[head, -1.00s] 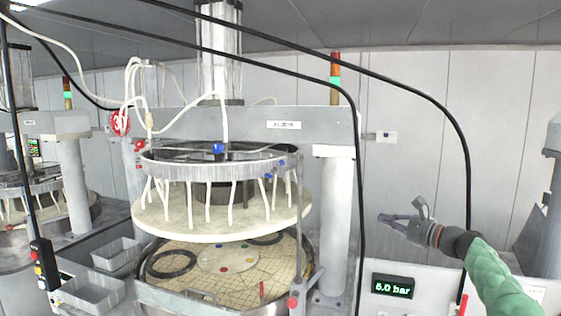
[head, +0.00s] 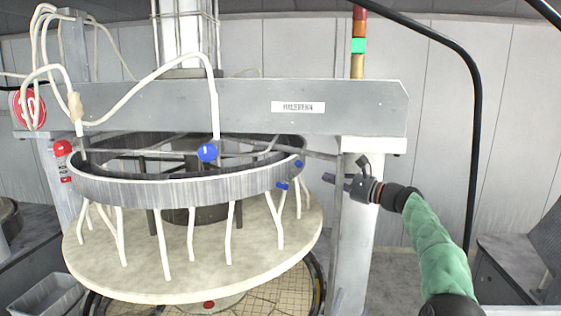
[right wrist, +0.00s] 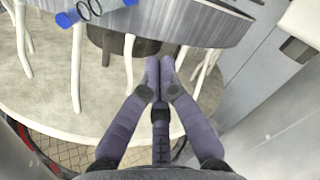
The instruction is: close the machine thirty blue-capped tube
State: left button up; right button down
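The machine has a grey ring (head: 180,190) above a pale round plate (head: 200,268), with several white tubes (head: 163,245) between them. A blue ball-shaped cap (head: 207,152) sits at the lower end of a white hose above the ring. Small blue fittings (head: 282,186) stick out at the ring's right side; blue parts (right wrist: 64,19) also show in the right wrist view. My right gripper (head: 336,181) is empty and right of these fittings, apart from them. My left gripper is out of view.
A pale column (head: 358,240) stands behind my right gripper, with a thin upright rod (head: 335,235) close to its fingers. A black cable (head: 476,130) hangs at the right.

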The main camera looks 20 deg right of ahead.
aim_at(291, 174)
jog(key=p+x, duration=0.2)
jog(key=x, duration=0.2)
jog(key=p+x, duration=0.1)
jog(key=x, duration=0.4)
jog(key=shift+w+a+r+p, duration=0.15)
jog(key=shift+w+r+p, duration=0.1)
jog(key=shift+p, duration=0.1)
jog(key=shift+w+a, duration=0.15)
jog(key=shift+w, duration=0.1)
jog(key=shift+r, duration=0.15)
jog(key=shift+s+a+r, duration=0.1)
jog(key=shift+s+a, duration=0.1)
jog(key=shift+s, duration=0.25)
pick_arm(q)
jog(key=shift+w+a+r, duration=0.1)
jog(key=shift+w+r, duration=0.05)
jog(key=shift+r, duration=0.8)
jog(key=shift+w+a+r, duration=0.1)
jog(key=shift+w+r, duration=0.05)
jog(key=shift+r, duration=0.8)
pick_arm(e)
jog(key=shift+s+a+r, duration=0.15)
jog(key=shift+s+r, duration=0.15)
jog(key=shift+s, duration=0.25)
jog(key=shift+s+a+r, duration=0.15)
jog(key=shift+s+r, duration=0.15)
jog(key=shift+s, duration=0.3)
jog(key=shift+r, duration=0.1)
